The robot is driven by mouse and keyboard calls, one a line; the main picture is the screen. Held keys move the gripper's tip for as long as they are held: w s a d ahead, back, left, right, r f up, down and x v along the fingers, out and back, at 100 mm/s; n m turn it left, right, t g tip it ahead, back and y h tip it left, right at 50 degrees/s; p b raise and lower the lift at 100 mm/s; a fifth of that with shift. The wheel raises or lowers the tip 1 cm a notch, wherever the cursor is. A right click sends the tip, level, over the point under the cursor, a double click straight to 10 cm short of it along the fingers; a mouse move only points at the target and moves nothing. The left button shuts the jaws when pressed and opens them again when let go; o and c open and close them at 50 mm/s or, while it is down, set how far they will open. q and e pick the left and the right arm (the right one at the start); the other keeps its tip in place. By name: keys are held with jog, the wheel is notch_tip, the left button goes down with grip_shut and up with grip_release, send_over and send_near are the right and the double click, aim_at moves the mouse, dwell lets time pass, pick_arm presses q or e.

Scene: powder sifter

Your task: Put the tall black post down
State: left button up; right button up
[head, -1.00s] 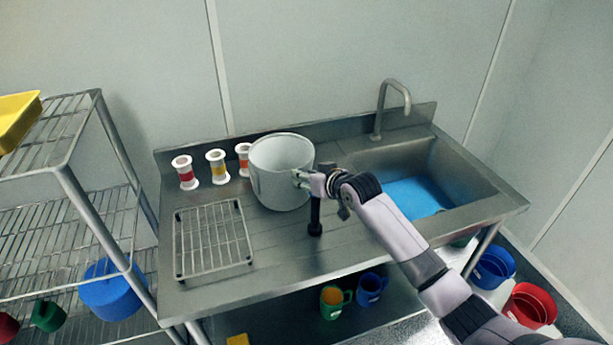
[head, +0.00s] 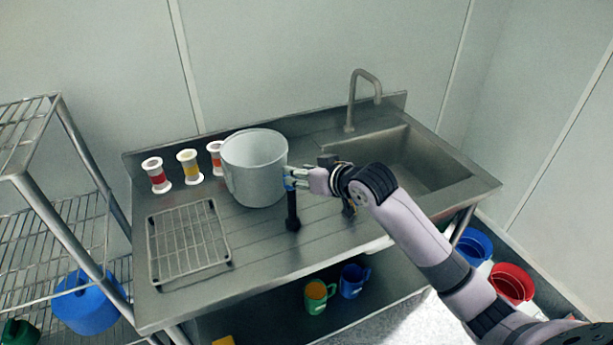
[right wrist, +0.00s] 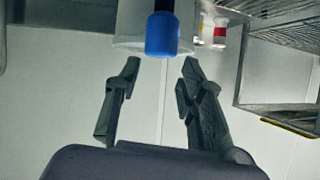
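The tall black post (head: 292,208) stands upright on the steel counter (head: 262,243), just in front of the large pot. Its blue top (head: 289,182) shows by my right gripper (head: 293,178). In the right wrist view the blue top (right wrist: 162,35) is centred at the tips of my right gripper (right wrist: 160,66). The two fingers are spread, with a visible gap on each side of the blue top. My left gripper is in neither view.
The grey pot (head: 254,170) is close behind the post. A wire rack (head: 188,240) lies at the left, several spools (head: 188,166) stand at the back, and the sink (head: 405,165) is at the right. The counter front is clear.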

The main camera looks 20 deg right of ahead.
jog(key=shift+v, duration=1.05)
dwell(0.7)
